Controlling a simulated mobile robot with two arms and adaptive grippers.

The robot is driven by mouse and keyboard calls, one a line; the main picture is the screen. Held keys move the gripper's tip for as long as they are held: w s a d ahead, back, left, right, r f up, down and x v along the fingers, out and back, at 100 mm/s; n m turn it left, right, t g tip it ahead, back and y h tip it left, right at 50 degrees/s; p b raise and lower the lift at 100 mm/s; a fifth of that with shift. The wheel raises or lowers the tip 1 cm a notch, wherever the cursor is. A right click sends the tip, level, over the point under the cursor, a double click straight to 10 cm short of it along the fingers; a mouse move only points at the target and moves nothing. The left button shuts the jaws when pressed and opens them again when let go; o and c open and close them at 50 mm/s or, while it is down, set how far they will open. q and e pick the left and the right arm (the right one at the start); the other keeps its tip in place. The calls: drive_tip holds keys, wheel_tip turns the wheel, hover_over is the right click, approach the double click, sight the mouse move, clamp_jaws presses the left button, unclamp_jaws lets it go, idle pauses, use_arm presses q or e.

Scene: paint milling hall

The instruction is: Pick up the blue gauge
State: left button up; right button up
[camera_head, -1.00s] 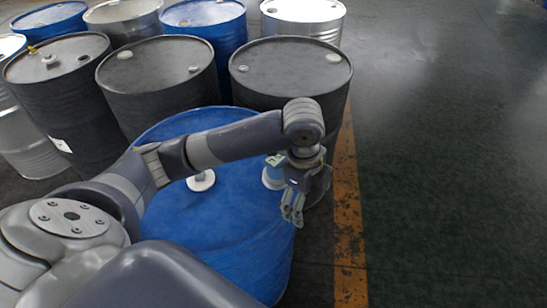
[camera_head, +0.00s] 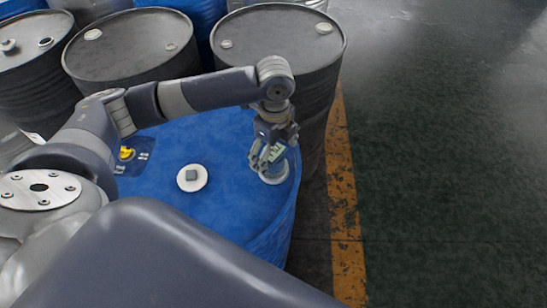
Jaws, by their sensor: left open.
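The blue gauge (camera_head: 274,176) stands on the top of a blue drum (camera_head: 225,215), near its right rim. It is a small round thing with a pale rim at its base, and its upper part is largely hidden by my gripper. My left gripper (camera_head: 267,157) points down right at the gauge, with its fingers open and overlapping it in the picture. I cannot tell whether the fingers touch it. My right gripper is not in view.
A white disc with a grey square knob (camera_head: 192,177) and a yellow cap (camera_head: 126,153) are on the same drum top. Dark drums (camera_head: 300,50) stand close behind. A worn yellow floor line (camera_head: 345,215) runs at the right, with clear dark floor beyond.

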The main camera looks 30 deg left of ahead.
use_arm(q)
drive_tip(key=shift+s+f, duration=0.25)
drive_tip(key=shift+f, duration=1.35)
drive_tip(key=shift+w, duration=0.1)
drive_tip(key=shift+c, duration=0.4)
drive_tip(key=c, duration=1.5)
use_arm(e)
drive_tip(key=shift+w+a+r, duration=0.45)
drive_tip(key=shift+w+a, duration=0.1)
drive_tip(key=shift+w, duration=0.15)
use_arm(q)
drive_tip(key=shift+o, duration=0.2)
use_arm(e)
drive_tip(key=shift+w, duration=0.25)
